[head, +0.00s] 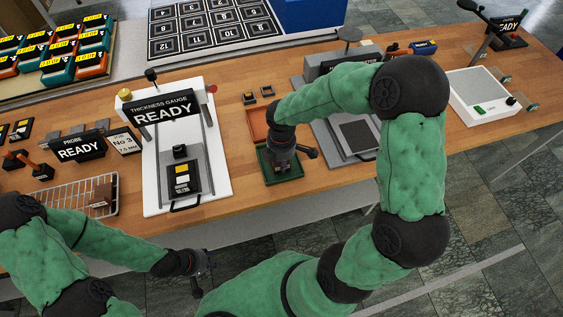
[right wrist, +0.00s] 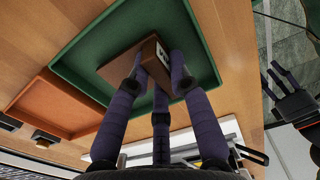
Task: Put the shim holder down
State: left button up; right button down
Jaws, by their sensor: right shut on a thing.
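The shim holder (right wrist: 118,66), a brown block with a small pale label on one side, is between the fingers of my right gripper in the right wrist view. My right gripper (head: 283,163) is shut on it, over the green tray (head: 289,180). The green tray (right wrist: 205,40) also surrounds the block in the right wrist view; I cannot tell whether the block touches its floor. In the head view my gripper mostly hides the holder. My left gripper (head: 200,272) is off the table's front edge, empty, with its fingers apart; it also shows in the right wrist view (right wrist: 285,90).
An orange tray (head: 257,122) adjoins the green one at the back. The thickness gauge (head: 170,115) stands to the left, a grey press (head: 345,135) to the right. A wire basket (head: 75,198) with a brown block is at the front left.

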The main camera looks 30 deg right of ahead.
jog(key=shift+f, duration=0.15)
jog(key=c, duration=1.1)
grip_release()
notch_tip(320, 180, up, 12)
jog(key=p, duration=0.3)
jog(key=shift+r, duration=0.2)
